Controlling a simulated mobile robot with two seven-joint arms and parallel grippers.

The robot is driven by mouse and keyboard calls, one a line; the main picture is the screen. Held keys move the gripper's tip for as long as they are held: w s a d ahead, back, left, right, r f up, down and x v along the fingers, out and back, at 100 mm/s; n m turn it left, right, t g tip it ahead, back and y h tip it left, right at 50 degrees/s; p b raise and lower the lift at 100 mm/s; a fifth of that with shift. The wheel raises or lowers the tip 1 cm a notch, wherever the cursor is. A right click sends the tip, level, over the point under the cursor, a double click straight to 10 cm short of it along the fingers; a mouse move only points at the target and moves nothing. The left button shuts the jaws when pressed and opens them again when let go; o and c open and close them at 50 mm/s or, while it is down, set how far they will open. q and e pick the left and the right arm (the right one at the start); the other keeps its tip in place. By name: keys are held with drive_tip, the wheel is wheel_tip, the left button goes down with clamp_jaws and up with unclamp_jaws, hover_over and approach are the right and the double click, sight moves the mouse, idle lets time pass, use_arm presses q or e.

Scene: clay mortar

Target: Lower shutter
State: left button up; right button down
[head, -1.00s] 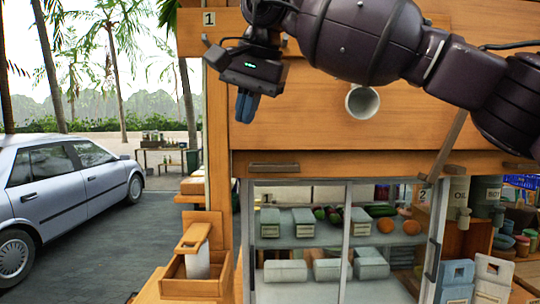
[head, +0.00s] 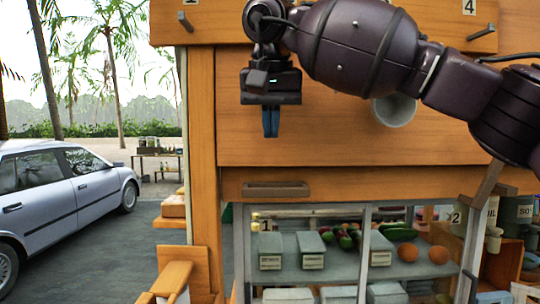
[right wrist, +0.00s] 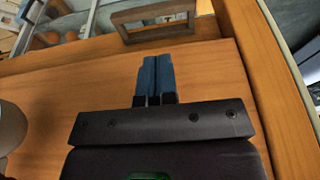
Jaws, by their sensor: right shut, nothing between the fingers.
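The shutter is a wide orange wooden panel (head: 330,135) above the display case, with a wooden bar handle (head: 276,189) on the rail at its lower left. The handle also shows in the right wrist view as a brown frame-like grip (right wrist: 165,20), beyond my fingertips. My right gripper (head: 271,122) points down in front of the panel, above the handle and apart from it. Its blue fingers (right wrist: 155,77) are together with nothing between them. My left gripper is not in view.
Below is a glass display case with grey boxes and vegetables on a shelf (head: 340,274). A white round fitting (head: 395,109) is on the panel beside my arm. Pegs (head: 186,22) stick out of the top beam. A parked car (head: 62,205) stands at left.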

sight(270, 188)
wheel_tip(270, 188, down, 3)
drive_tip(key=shift+s+f, duration=0.1)
drive_tip(key=x, duration=0.4)
drive_tip(key=shift+w+p, duration=0.25)
drive_tip(key=shift+p, duration=0.1)
drive_tip(key=shift+w+f, duration=0.1)
drive_tip(key=shift+f, duration=0.55)
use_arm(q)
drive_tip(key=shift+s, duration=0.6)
use_arm(e)
drive_tip(key=shift+w+f, duration=0.2)
drive_tip(key=shift+f, duration=0.15)
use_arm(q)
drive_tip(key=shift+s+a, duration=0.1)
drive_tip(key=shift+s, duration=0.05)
